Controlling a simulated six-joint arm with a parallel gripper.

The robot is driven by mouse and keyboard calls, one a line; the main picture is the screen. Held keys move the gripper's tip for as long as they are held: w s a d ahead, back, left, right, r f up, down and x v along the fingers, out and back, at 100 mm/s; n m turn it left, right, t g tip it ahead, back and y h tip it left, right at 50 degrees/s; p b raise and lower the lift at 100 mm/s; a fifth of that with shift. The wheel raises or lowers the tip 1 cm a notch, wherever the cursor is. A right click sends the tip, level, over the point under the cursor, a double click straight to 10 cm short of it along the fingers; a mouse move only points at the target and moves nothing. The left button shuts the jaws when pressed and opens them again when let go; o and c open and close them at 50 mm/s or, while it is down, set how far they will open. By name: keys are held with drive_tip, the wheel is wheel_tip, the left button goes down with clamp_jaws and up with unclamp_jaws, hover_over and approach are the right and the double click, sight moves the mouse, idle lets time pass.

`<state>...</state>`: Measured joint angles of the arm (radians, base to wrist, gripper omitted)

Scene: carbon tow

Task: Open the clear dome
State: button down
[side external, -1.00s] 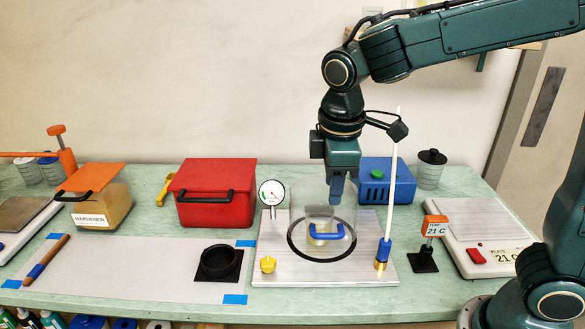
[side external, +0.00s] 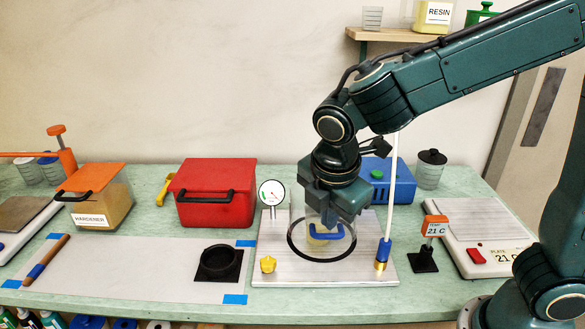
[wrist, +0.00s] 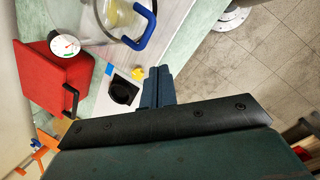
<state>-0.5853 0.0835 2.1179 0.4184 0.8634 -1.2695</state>
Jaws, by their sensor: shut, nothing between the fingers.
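The clear dome (side external: 313,217) sits on the metal plate over a black ring (side external: 294,250), with its blue handle (side external: 327,235) low on the front. A pale yellowish item shows through it. In the wrist view the dome (wrist: 100,25) and handle (wrist: 147,30) are at the top, partly cut off by the frame edge. My gripper (side external: 352,218) is tilted towards the camera, above and slightly right of the handle, covering part of the dome. Its fingers (wrist: 158,69) are shut and empty in the wrist view, with a gap between the tips and handle.
A white rod (side external: 391,185) stands on the plate's right, a dial gauge (side external: 272,193) and yellow knob (side external: 268,264) on its left. A red box (side external: 217,190) and blue box (side external: 400,185) stand behind. The pale mat (side external: 130,270) is mostly clear.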

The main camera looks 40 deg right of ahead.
drive_tip(key=s+f+n, duration=0.1)
drive_tip(key=n, duration=0.2)
drive_tip(key=s+a+f+n+t+h, duration=0.1)
drive_tip(key=n, duration=0.2)
drive_tip(key=a+f+n, duration=0.1)
drive_tip(key=n, duration=0.2)
drive_tip(key=shift+s+a+f+n, duration=0.2)
drive_tip(key=shift+s+f+n, duration=0.05)
drive_tip(key=shift+s+n, duration=0.15)
drive_tip(key=shift+f, duration=0.1)
drive_tip(key=x, duration=1)
drive_tip(key=shift+w+d, duration=0.25)
drive_tip(key=shift+w+d+r, duration=0.3)
drive_tip(key=shift+r, duration=0.25)
drive_tip(key=shift+w+d+r, duration=0.3)
drive_tip(key=shift+w+r, duration=0.05)
drive_tip(key=shift+r, duration=0.15)
drive_tip(key=shift+w+d+r, duration=0.3)
drive_tip(key=shift+r, duration=0.25)
drive_tip(key=shift+r, duration=0.1)
